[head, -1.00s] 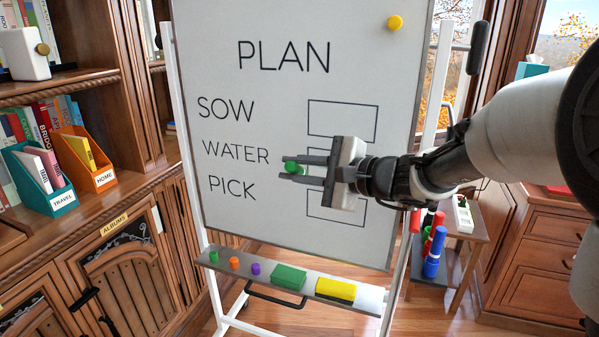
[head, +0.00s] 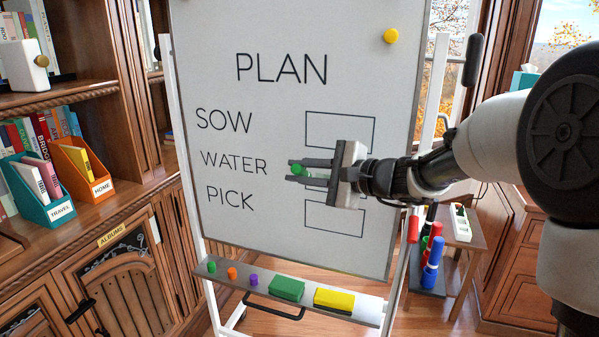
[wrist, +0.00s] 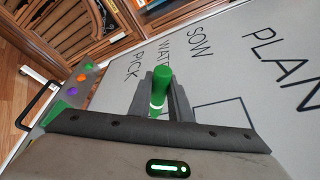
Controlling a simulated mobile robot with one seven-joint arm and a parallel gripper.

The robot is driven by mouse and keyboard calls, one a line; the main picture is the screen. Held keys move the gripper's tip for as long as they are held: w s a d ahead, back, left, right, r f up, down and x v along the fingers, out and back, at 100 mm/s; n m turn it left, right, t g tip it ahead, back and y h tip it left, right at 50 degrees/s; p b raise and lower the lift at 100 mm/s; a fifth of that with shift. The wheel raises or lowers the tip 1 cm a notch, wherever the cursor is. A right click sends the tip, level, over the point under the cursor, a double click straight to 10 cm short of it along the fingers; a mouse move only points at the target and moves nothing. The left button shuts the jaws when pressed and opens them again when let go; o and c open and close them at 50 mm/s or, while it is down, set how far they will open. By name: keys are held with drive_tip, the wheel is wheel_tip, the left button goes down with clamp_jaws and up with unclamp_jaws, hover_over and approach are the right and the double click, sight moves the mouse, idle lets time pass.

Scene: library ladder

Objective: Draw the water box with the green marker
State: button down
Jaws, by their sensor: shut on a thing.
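The whiteboard (head: 290,100) reads PLAN, with SOW, WATER (head: 234,162) and PICK listed below. Outlined boxes stand beside SOW (head: 340,130) and PICK (head: 334,220); the spot beside WATER is mostly covered by my gripper. My gripper (head: 297,172) is in front of the board, just right of the word WATER, shut on the green marker (head: 299,169). In the wrist view the green marker (wrist: 160,88) stands between the fingers, its far end toward the board. I cannot tell whether the tip touches the board.
The board's tray (head: 230,285) holds green, orange and purple round pieces, a green block (head: 287,288) and a yellow block (head: 333,300). Bookshelves fill the left.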

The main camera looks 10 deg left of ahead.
drive_tip(key=shift+w+d, duration=0.1)
drive_tip(key=shift+w, duration=0.8)
drive_tip(key=shift+d, duration=0.1)
drive_tip(key=shift+s+d, duration=0.65)
drive_tip(key=shift+d, duration=4)
drive_tip(key=shift+w+a, duration=0.2)
drive_tip(key=shift+a, duration=1.4)
drive_tip(key=shift+w+a, duration=0.25)
drive_tip(key=shift+a, duration=1.3)
drive_tip(key=shift+w+a, duration=0.2)
drive_tip(key=shift+a, duration=1.4)
drive_tip(key=s, duration=0.6)
drive_tip(key=shift+a, duration=0.4)
drive_tip(key=shift+s, duration=0.1)
